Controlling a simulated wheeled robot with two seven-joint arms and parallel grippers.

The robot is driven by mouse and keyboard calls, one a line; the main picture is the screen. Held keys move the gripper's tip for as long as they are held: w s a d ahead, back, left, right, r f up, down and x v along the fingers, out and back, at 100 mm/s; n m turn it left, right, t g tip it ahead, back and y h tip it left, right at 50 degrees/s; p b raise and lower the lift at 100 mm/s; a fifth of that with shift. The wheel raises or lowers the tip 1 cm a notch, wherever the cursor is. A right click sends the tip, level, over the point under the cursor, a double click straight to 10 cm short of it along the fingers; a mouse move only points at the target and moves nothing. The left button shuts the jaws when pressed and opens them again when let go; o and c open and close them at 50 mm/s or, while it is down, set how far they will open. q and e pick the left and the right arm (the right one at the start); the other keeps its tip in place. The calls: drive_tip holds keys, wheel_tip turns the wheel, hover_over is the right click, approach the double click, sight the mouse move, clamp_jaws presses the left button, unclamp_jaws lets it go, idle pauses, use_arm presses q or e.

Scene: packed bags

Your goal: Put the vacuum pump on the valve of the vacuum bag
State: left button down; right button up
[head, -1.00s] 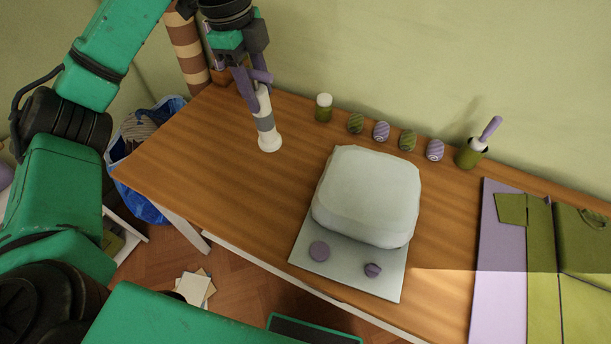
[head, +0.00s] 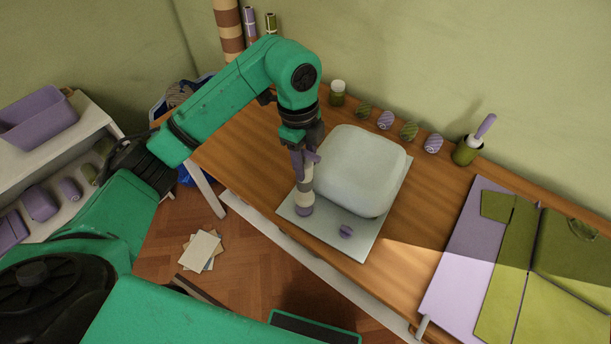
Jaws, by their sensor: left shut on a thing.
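The vacuum bag is a pale, puffed block (head: 362,168) with a flat pale flap (head: 328,235) toward the table's front edge. The pump hangs nearly upright over the flap's left part, close beside the puffed block. A small purple knob (head: 346,231) lies on the flap to the right. My right gripper is not in view.
A jar (head: 338,93), several striped rolls (head: 409,131) and a green pot with a purple-handled tool (head: 467,150) line the table's back. Green and lilac folded pieces (head: 500,265) lie at the right. The wooden table (head: 240,150) is clear left of the bag.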

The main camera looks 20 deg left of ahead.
use_arm(q)
drive_tip(key=f, duration=0.2)
drive_tip(key=f+p, duration=0.1)
drive_tip(key=f, duration=0.1)
drive_tip(key=shift+a+f, duration=0.2)
drive_tip(key=shift+f, duration=0.05)
drive_tip(key=shift+w+f, duration=0.1)
drive_tip(key=shift+f, duration=0.2)
drive_tip(key=shift+d+f, duration=0.1)
drive_tip(key=c, duration=0.7)
unclamp_jaws()
drive_tip(key=o, duration=0.3)
drive_tip(key=shift+r, duration=0.25)
drive_tip(key=shift+r+b, duration=0.3)
drive_tip(key=shift+b, duration=0.05)
drive_tip(key=r, duration=0.2)
drive_tip(key=r+b, duration=0.1)
drive_tip(key=r, duration=0.1)
drive_tip(key=r+b, duration=0.1)
drive_tip(key=shift+w+a+r, duration=0.15)
drive_tip(key=shift+a+r, duration=0.25)
drive_tip(key=r, duration=0.5)
drive_tip(key=shift+a+r, duration=0.25)
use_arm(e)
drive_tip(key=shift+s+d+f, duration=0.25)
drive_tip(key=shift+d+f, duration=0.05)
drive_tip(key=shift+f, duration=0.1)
